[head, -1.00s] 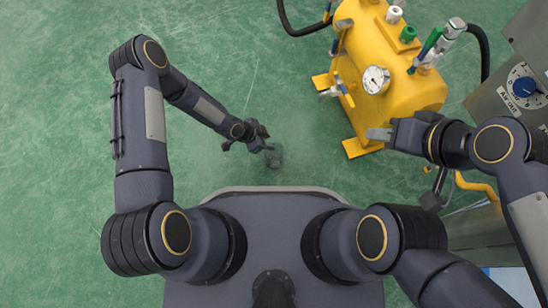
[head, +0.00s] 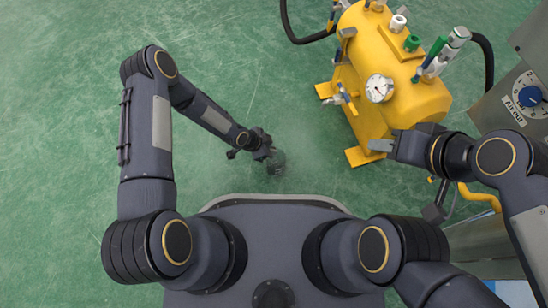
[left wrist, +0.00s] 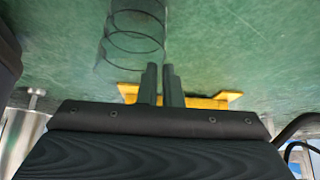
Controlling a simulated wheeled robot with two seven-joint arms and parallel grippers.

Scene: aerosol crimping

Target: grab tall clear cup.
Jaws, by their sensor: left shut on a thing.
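The tall clear cup (head: 278,167) is a faint, dark-tinted transparent shape in the head view, in front of my base. In the left wrist view the clear cup (left wrist: 135,28) shows as a see-through cylinder with dark rings, just beyond the fingertips. My left gripper (head: 270,154) is at the cup. In the left wrist view the two fingers of my left gripper (left wrist: 160,72) are close together and shut on the cup's near edge; the exact contact is hard to see. My right gripper (head: 380,145) is beside the yellow tank, and its finger gap is not clear.
A yellow tank (head: 425,100) with a gauge, valves and hoses stands at the upper right, close to my right gripper. A grey panel with a blue knob (head: 530,96) is at the right edge. The green floor at left is clear.

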